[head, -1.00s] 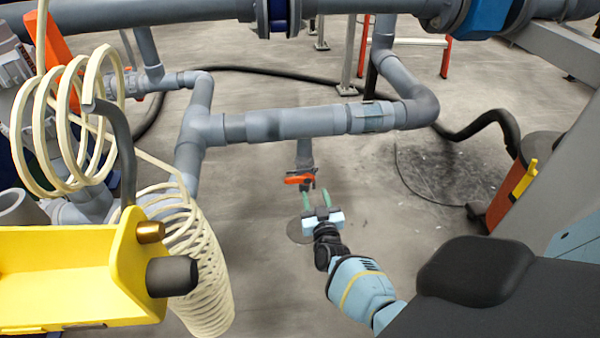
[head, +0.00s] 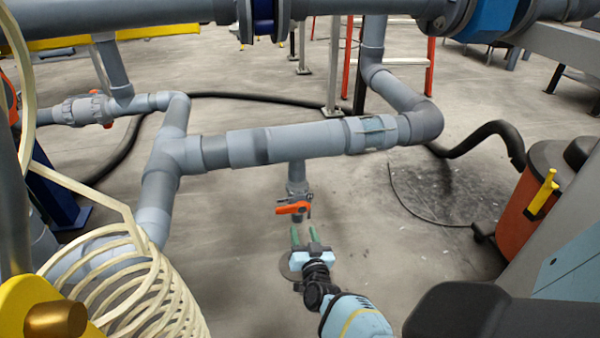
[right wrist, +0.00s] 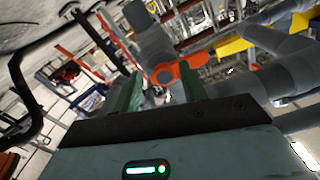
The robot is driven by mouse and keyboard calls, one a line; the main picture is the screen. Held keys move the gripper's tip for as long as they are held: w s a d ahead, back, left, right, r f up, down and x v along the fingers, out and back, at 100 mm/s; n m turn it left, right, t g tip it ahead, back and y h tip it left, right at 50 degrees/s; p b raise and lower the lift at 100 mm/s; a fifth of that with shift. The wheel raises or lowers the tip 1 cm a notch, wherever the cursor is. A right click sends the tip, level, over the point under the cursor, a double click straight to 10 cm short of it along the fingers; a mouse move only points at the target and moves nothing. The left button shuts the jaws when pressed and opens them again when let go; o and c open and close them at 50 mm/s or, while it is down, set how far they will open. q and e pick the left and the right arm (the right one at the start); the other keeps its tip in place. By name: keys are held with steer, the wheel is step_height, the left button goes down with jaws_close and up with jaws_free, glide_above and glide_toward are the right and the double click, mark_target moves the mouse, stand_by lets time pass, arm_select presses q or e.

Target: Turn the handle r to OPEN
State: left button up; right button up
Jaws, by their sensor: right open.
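The orange handle r (head: 293,208) sits on a small valve on the short grey pipe that drops from the horizontal pipe, in the middle of the head view. In the right wrist view the handle (right wrist: 178,73) lies beyond the fingertips, roughly across the gap between them. My right gripper (head: 306,236) is open, with its two green fingers pointing at the handle from below. The fingers look apart from the handle, with nothing between them. In the right wrist view the gripper (right wrist: 160,90) also shows open and empty. My left gripper is not in view.
A thick grey horizontal pipe (head: 290,143) runs just above the handle. A cream coiled hose (head: 150,290) stands at the lower left, beside a yellow part (head: 25,305). An orange and black container (head: 545,185) with a black hose is at the right. The floor around the handle is clear.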

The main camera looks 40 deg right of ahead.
mark_target(289, 211)
steer(key=w+r+m+b, duration=0.1)
steer(key=w+m+b, duration=0.1)
steer(key=m, duration=0.3)
steer(key=w+d+r+m+b, duration=0.1)
steer(key=w+m+b, duration=0.1)
steer(key=m, duration=0.3)
steer(key=w+r+m+b, duration=0.1)
steer(key=w+m+b, duration=0.2)
steer(key=w+m, duration=0.1)
steer(key=shift+d+r+m, duration=0.2)
steer(key=shift+d+m, duration=0.05)
steer(key=shift+m, duration=0.15)
steer(key=shift+c, duration=0.2)
